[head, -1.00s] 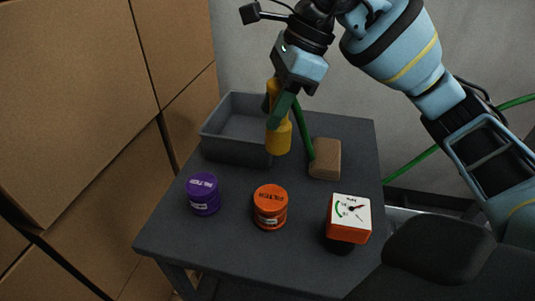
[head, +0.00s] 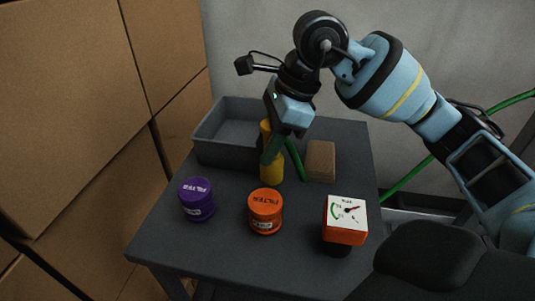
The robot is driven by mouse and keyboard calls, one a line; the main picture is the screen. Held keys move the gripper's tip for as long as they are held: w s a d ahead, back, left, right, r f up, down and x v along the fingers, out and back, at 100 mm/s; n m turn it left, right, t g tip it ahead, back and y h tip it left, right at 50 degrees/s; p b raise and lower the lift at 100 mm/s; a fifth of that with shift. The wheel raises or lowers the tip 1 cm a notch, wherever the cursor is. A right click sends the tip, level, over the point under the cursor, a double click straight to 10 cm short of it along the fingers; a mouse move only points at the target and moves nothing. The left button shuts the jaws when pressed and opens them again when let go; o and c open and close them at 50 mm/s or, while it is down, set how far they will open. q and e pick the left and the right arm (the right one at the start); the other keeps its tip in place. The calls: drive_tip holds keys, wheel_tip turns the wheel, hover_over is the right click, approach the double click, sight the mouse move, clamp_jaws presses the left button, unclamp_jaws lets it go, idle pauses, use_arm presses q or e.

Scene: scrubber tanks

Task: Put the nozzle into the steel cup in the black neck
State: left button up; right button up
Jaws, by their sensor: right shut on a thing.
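My right gripper (head: 272,150) comes down from the top over the dark table. It is shut on an upright yellow cylinder (head: 271,171), which I take to be the nozzle. Its lower end is over the table behind the orange pot; I cannot tell whether it touches the tabletop. The fingers hide its middle. A thin green hose (head: 296,160) runs beside it toward the brown block. I see no steel cup or black neck in this view. My left gripper is not in view.
A grey open bin (head: 207,150) stands at the back left of the table (head: 225,240). A purple pot (head: 197,200), an orange pot (head: 265,212) and an orange gauge (head: 345,220) stand in front. A brown block (head: 321,160) is at right. Cardboard boxes (head: 70,100) are left.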

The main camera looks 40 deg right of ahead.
drive_tip(key=shift+f, duration=1.4)
drive_tip(key=shift+f, duration=0.1)
drive_tip(key=shift+f, duration=0.1)
drive_tip(key=o, duration=1)
drive_tip(key=shift+o, duration=0.2)
drive_tip(key=p+v, duration=0.1)
drive_tip(key=v, duration=1.1)
drive_tip(key=shift+r, duration=0.2)
